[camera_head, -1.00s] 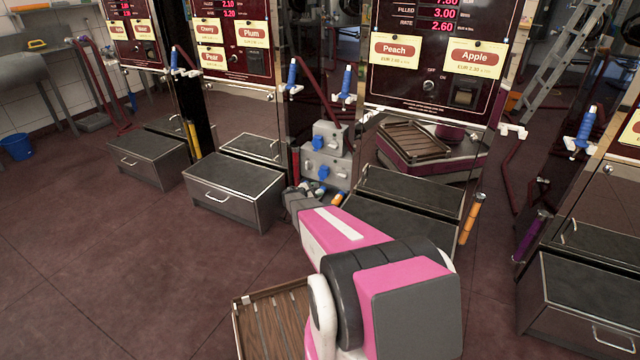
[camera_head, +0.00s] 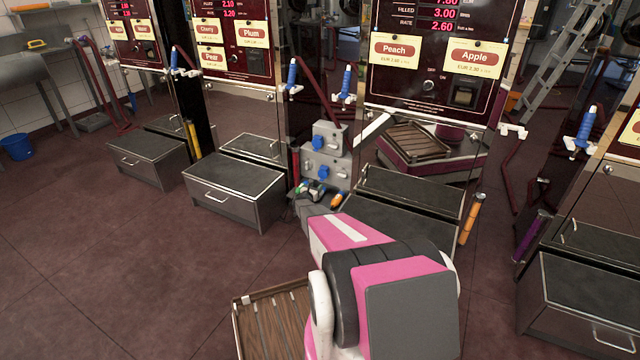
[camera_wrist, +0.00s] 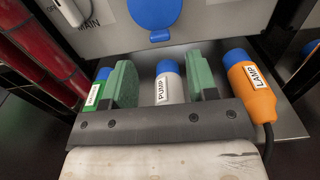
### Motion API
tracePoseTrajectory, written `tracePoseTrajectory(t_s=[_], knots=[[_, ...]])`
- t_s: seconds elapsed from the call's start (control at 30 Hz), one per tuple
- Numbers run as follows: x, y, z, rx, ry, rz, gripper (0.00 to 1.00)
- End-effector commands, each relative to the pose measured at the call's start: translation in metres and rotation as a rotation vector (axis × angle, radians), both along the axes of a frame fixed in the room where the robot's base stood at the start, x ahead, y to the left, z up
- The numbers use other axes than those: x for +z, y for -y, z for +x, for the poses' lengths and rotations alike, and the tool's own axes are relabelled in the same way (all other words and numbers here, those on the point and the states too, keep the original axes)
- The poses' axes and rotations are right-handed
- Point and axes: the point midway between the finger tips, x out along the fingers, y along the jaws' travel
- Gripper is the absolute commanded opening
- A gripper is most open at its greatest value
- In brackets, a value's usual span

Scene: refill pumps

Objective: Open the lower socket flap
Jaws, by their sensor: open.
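A grey socket box (camera_head: 326,160) stands between two pumps, with an upper blue round flap (camera_head: 320,143) and a lower blue round flap (camera_head: 320,171). In the wrist view a blue round flap (camera_wrist: 152,14) with a small lip is at the top, and it looks shut. My gripper (camera_wrist: 162,80) is open, with its two green fingers apart below that flap and not touching it. A white PUMP plug (camera_wrist: 169,84) with a blue end shows between the fingers. I cannot tell its distance from them.
An orange LAMP plug (camera_wrist: 252,88) lies right of the fingers, and a green-labelled plug (camera_wrist: 97,90) lies left. They are on a grey shelf (camera_wrist: 285,112) under the box. A switch marked MAIN (camera_wrist: 66,10) is at upper left. Red hoses (camera_wrist: 35,50) run along the left.

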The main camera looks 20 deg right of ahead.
Motion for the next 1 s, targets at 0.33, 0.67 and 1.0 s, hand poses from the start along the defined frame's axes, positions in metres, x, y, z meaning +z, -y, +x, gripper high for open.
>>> tracePoseTrajectory(t_s=[0.33, 0.67, 1.0], knots=[[0.0, 0.039, 0.037, 0.0, 0.001, -0.001, 0.53], [0.0, 0.042, 0.038, 0.0, 0.0, 0.0, 0.5], [0.0, 0.041, 0.038, 0.0, -0.001, 0.003, 0.0]])
